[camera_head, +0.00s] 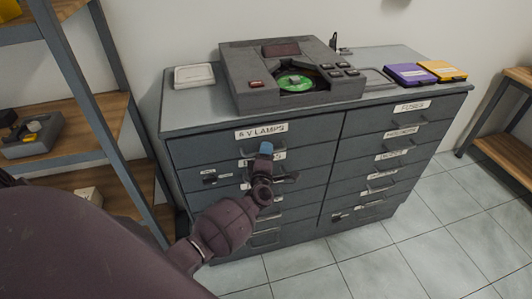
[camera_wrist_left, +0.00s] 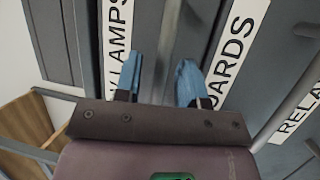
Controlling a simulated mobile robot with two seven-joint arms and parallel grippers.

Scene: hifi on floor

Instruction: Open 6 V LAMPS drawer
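The 6 V LAMPS drawer (camera_head: 205,148) is the top left drawer of a grey cabinet and looks shut. Its white label (camera_head: 262,131) sits above the bar handle (camera_head: 247,152). My left gripper (camera_head: 265,150) is in front of this drawer, at its handle, and hides part of it. In the left wrist view, the two blue fingertips (camera_wrist_left: 159,80) are apart, with a grey handle bar (camera_wrist_left: 171,35) running between them. The lamps label (camera_wrist_left: 117,45) lies beyond the left finger. Whether the fingers touch the bar is unclear. My right gripper is not in view.
Other drawers with labels and bar handles lie below and to the right, including FUSES (camera_head: 411,107). A grey disc player (camera_head: 290,75) and purple (camera_head: 409,74) and yellow (camera_head: 444,70) boxes stand on top. A shelf (camera_head: 75,125) stands left. Tiled floor in front is clear.

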